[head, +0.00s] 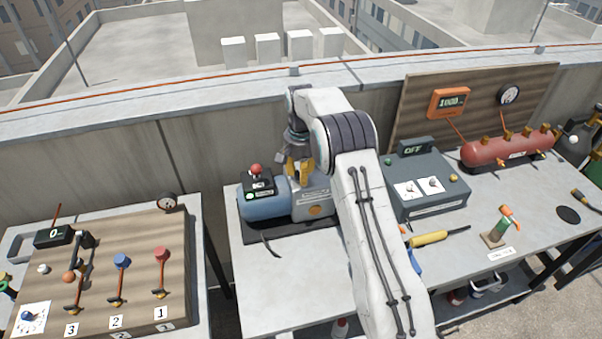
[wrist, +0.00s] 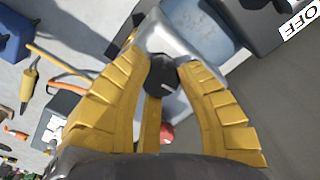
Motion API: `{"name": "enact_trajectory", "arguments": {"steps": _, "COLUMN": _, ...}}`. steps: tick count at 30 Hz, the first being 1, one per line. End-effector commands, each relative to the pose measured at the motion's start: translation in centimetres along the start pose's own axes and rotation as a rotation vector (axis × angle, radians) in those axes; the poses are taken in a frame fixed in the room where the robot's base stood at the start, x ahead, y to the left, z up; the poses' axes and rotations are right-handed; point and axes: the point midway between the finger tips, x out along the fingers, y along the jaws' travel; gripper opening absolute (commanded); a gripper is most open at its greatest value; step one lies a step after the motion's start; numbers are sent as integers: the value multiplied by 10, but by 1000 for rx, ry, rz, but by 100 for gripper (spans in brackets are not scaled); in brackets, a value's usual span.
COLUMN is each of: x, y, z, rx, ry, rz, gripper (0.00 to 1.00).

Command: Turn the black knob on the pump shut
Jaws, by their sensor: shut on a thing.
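The pump has a blue motor drum (head: 262,207) and a grey body (head: 312,207), and stands on a dark mat on the middle table. My gripper (head: 298,176) points down over the grey body. In the wrist view the black knob (wrist: 162,76) sits between my yellow fingers (wrist: 168,68), which are closed on its sides. A pale mark shows on the knob's face. The head view hides the knob behind my fingers.
A dark switch box (head: 258,183) with a red button stands on the pump, left of my gripper. A grey box with an OFF display (head: 412,148) stands to the right. The table front is partly clear.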

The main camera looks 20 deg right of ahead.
Motion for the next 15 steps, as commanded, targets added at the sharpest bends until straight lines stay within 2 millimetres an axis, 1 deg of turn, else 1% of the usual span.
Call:
{"name": "enact_trajectory", "arguments": {"steps": 6, "x": 0, "y": 0, "z": -3, "rx": 120, "ry": 8, "rz": -6, "gripper": 0}}
{"name": "enact_trajectory", "arguments": {"steps": 15, "x": -1, "y": 0, "z": -3, "rx": 199, "ry": 9, "rz": -7, "gripper": 0}}
